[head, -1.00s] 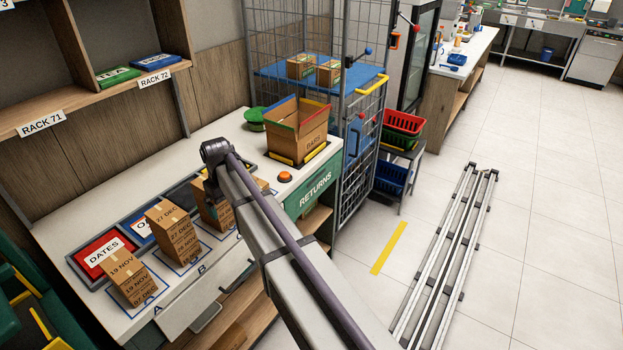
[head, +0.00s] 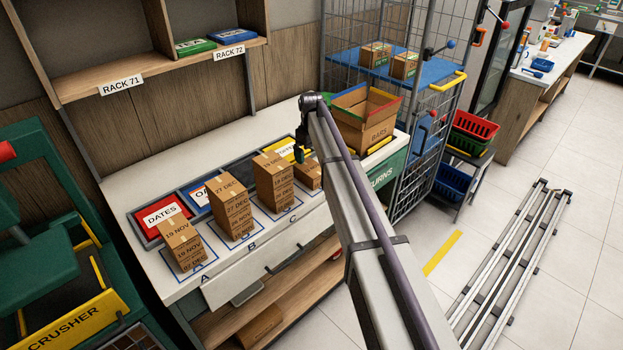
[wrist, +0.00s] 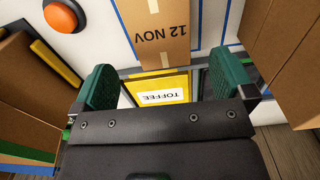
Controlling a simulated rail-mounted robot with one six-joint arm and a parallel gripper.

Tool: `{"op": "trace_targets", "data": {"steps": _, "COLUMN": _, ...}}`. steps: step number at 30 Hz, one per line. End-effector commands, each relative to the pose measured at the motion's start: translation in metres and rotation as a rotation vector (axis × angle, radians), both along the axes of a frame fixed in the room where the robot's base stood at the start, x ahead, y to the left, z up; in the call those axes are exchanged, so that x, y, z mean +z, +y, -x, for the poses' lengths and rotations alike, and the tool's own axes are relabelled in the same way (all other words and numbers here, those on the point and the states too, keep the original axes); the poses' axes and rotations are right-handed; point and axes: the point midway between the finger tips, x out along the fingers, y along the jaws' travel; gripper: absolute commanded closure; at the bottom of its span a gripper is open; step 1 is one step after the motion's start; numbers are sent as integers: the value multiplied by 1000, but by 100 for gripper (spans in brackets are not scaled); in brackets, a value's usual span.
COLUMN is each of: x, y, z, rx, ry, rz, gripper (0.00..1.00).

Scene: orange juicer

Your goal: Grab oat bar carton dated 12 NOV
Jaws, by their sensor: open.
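A brown carton marked 12 NOV (wrist: 165,30) lies ahead of my gripper (wrist: 166,66) in the wrist view. My gripper is open, its green fingers apart and nothing held between them. A yellow tray labelled TOFFEE (wrist: 160,90) shows between the fingers; the carton's contents are not readable. In the head view, carton stacks stand at A (head: 183,243), B (head: 231,207) and C (head: 273,180), with a low carton (head: 308,174) right of them, partly behind my arm. A 27 DEC label tops stack B, beside the tray reading OA (head: 201,194). My gripper is mostly hidden there.
An open BARS box (head: 365,120) stands at the bench's right end. An orange button (wrist: 61,15) and cardboard walls on both sides show near my gripper. A green crusher (head: 45,270) stands at left, a wire cage (head: 425,130) at right.

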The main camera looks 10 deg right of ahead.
Motion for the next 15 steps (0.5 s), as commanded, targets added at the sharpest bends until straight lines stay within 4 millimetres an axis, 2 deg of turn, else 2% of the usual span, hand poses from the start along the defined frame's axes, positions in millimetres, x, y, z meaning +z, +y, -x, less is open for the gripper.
{"op": "trace_targets", "data": {"steps": 1, "x": -23, "y": 0, "z": 0, "rx": 0, "ry": 0, "rz": 0, "gripper": 0}}
{"op": "trace_targets", "data": {"steps": 3, "x": -35, "y": 0, "z": 0, "rx": 0, "ry": 0, "rz": 0, "gripper": 0}}
{"op": "trace_targets", "data": {"steps": 9, "x": -37, "y": 0, "z": 0, "rx": -1, "ry": 0, "rz": 0, "gripper": 0}}
{"op": "trace_targets", "data": {"steps": 11, "x": -46, "y": 1, "z": 0, "rx": -1, "ry": 0, "rz": 0, "gripper": 0}}
{"op": "trace_targets", "data": {"steps": 15, "x": -77, "y": 2, "z": -2, "rx": -1, "ry": 0, "rz": 0, "gripper": 0}}
